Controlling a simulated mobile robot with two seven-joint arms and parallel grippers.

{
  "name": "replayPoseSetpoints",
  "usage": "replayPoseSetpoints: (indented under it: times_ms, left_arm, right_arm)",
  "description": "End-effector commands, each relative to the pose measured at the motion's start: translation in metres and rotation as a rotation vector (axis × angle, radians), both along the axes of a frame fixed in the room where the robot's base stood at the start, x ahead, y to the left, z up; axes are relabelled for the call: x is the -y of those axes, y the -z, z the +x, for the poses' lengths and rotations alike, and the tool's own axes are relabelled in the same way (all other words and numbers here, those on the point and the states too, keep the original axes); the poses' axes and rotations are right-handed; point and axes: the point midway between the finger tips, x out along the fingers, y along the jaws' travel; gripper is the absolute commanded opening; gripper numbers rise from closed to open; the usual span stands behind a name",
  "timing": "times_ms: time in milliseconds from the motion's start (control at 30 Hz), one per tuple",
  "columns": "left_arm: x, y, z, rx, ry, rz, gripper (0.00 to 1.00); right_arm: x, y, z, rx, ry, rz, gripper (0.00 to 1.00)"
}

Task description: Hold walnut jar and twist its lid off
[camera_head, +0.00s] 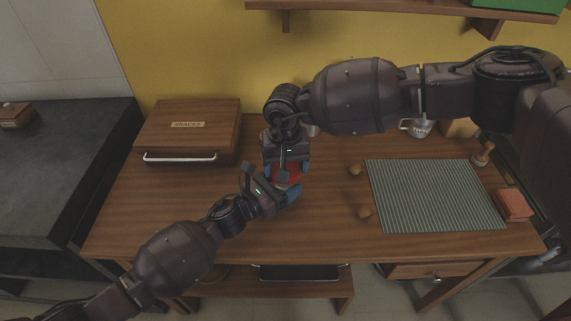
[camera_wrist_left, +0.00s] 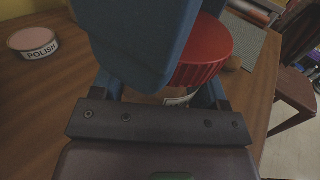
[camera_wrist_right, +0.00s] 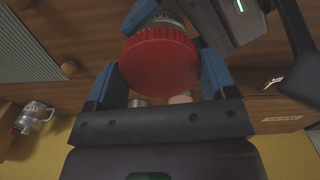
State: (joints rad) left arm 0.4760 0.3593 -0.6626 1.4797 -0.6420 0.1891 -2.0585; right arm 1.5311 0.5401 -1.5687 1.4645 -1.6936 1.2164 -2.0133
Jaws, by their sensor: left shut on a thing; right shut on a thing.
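The walnut jar has a ribbed red lid (camera_head: 287,172), which shows between my grippers in the head view. The lid also shows in the left wrist view (camera_wrist_left: 204,55) and the right wrist view (camera_wrist_right: 160,62). My right gripper (camera_head: 287,167) comes from the back and is shut on the lid, with blue fingers on both sides. My left gripper (camera_head: 281,187) comes from the front left and is shut on the jar's body. The pale body (camera_wrist_right: 166,22) shows only in part; its label is mostly hidden. The lid sits on the jar.
A wooden snacks box (camera_head: 190,128) stands at the left back of the desk. Two small brown round things (camera_head: 355,169) (camera_head: 363,212) lie right of the jar. Beyond them are a striped mat (camera_head: 435,195), a mug (camera_head: 418,128) and a reddish block (camera_head: 514,204). A polish tin (camera_wrist_left: 34,42) stands nearby.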

Motion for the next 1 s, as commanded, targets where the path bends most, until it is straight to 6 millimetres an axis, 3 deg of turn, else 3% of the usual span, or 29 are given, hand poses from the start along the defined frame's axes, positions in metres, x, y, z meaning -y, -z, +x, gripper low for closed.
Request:
replayPoseSetpoints:
  times_ms: [300, 500, 1000]
  left_arm:
    - [-0.0006, 0.0003, 0.0004, -0.001, -0.001, 0.001, 0.02]
    - [-0.0007, 0.0003, 0.0003, -0.001, -0.002, 0.001, 0.02]
    - [-0.0002, 0.0003, 0.0001, -0.001, -0.001, 0.001, 0.02]
  right_arm:
    - [0.0002, -0.0004, -0.0002, 0.000, -0.449, -0.001, 0.49]
    - [0.0002, -0.0005, -0.0002, 0.000, -0.643, 0.000, 0.49]
    - [0.0001, -0.0005, -0.0002, 0.000, -0.636, 0.000, 0.49]
